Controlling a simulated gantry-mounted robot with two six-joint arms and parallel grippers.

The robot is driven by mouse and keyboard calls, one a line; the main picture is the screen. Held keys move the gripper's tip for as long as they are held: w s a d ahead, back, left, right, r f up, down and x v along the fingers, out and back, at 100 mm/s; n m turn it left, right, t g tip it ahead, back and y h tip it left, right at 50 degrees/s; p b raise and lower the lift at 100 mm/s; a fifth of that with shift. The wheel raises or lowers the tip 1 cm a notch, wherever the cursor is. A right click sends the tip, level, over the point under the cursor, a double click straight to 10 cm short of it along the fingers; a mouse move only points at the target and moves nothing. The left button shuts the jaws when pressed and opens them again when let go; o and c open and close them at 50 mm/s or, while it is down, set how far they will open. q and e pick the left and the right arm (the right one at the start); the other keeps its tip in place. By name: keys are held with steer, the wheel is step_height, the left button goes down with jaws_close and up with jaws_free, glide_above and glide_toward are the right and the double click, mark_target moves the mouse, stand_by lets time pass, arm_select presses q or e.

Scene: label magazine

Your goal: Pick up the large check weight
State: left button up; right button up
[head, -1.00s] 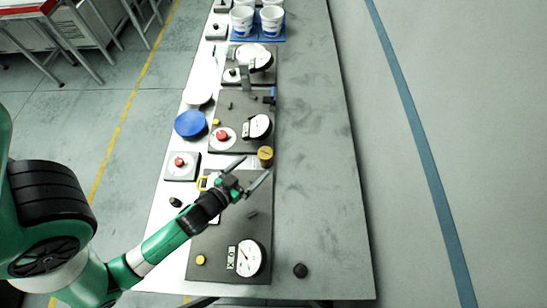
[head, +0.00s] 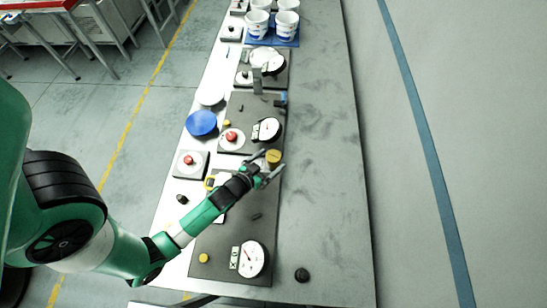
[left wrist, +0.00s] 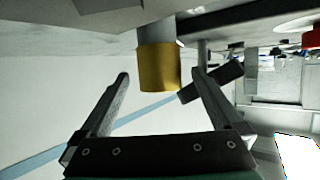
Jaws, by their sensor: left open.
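The large check weight, a brass-yellow cylinder (head: 273,156), stands upright at the right edge of the middle dark board. It also shows in the left wrist view (left wrist: 159,67), just beyond and roughly between the fingertips. My left gripper (head: 272,164) is open, with its fingers spread at the near side of the weight. In the left wrist view the left gripper (left wrist: 160,80) has nothing clamped between its fingers. From these views I cannot tell whether a finger touches the weight. My right gripper is not in view.
A white dial gauge (head: 267,130) stands just behind the weight, and a red button (head: 231,136) is to its left. A nearer gauge (head: 252,259) and a black knob (head: 302,275) are at the front. The table's right side (head: 325,170) is clear.

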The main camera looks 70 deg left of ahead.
arm_select(q)
steer(key=shift+x, duration=1.2)
jaws_close()
steer(key=shift+r, duration=0.2)
